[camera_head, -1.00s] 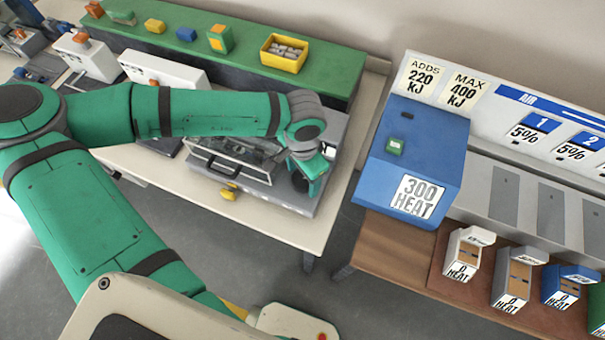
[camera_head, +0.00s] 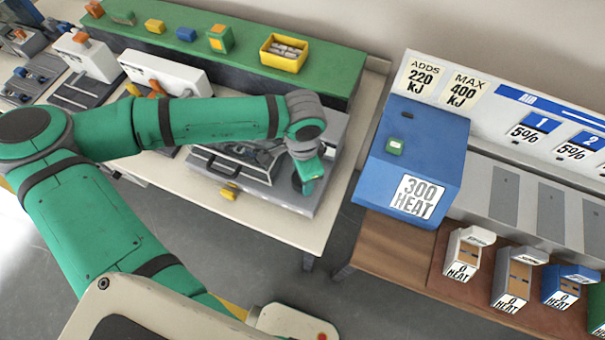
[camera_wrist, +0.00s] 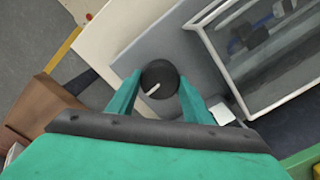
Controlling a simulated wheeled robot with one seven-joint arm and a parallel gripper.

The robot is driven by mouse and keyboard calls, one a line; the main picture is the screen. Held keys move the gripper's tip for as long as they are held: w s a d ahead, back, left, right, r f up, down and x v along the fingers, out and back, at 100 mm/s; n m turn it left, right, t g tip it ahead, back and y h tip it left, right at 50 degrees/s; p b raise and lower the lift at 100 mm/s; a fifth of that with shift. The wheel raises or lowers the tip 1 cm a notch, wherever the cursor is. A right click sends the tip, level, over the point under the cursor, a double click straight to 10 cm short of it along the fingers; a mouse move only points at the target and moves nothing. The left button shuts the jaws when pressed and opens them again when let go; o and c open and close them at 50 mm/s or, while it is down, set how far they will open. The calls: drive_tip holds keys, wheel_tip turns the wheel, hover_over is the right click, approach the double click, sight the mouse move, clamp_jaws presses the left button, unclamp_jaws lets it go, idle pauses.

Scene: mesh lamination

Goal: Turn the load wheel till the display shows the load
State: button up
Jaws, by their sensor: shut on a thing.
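The load wheel (camera_wrist: 159,79) is a dark round knob with a pale pointer line, on the grey machine top (camera_wrist: 165,50). In the wrist view the pointer runs from the wheel's middle toward the lower left. My gripper (camera_wrist: 158,84) has one teal finger on each side of the wheel and is shut on it. In the head view my gripper (camera_head: 310,180) is at the right end of the grey machine (camera_head: 275,198), and the wheel shows only partly beside it. I cannot make out a load display in either view.
The machine has a clear-windowed case (camera_wrist: 270,45) beside the wheel. A blue box marked 300 HEAT (camera_head: 412,160) stands to the right across a gap. A green shelf (camera_head: 335,65) with a yellow bin (camera_head: 283,53) runs behind. Small boxes line the right bench.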

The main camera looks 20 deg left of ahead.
drive_tip(key=m, duration=0.6)
drive_tip(key=shift+m, duration=0.3)
idle(0.4)
drive_tip(key=o, duration=1.1)
drive_tip(key=shift+c, duration=0.2)
wheel_tip(320, 180, up, 11)
drive_tip(key=shift+f, duration=0.15)
